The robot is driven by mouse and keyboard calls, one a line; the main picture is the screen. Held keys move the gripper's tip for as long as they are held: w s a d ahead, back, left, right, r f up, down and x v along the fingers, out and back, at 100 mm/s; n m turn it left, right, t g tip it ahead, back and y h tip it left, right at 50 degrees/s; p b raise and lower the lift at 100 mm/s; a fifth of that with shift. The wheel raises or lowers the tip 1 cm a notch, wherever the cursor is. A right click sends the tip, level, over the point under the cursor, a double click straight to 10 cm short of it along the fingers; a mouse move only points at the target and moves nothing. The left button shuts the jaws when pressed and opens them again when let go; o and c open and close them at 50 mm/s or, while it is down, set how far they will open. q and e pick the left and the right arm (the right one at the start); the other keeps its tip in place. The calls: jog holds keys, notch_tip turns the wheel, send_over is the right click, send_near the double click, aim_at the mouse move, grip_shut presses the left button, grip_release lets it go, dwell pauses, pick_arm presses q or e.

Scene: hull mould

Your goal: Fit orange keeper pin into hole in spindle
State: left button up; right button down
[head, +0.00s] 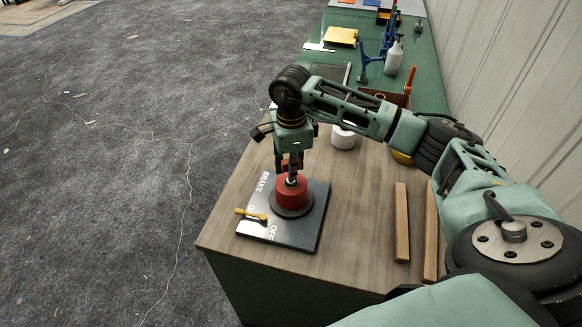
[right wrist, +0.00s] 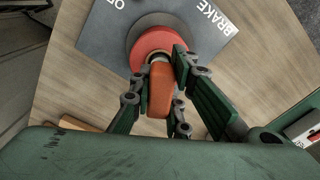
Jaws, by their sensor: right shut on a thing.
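The orange keeper pin shows as a block-shaped orange grip (right wrist: 160,92) between the fingers of my right gripper (right wrist: 160,85) in the right wrist view. In the head view my right gripper (head: 291,165) points down over the red drum (head: 292,192), shut on the pin. The spindle (head: 291,180) is a small metal post at the middle of the drum, directly below the fingers. The pin's far end and the hole are hidden, so I cannot tell whether the pin is in the hole. My left gripper is not in view.
The drum stands on a grey plate (head: 282,240) marked BRAKE and OFF, with a yellow lever (head: 251,214). Wooden strips (head: 402,222) lie to the right. A white roll (head: 342,138) stands behind. A green bench top (head: 345,20) with a bottle (head: 394,57) lies farther back.

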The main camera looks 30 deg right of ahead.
jog(key=shift+f+b, duration=0.9)
jog(key=shift+f, duration=0.2)
jog(key=c, duration=1.6)
grip_release()
jog(key=shift+r, duration=0.15)
notch_tip(320, 180, up, 12)
jog(key=shift+f, duration=0.15)
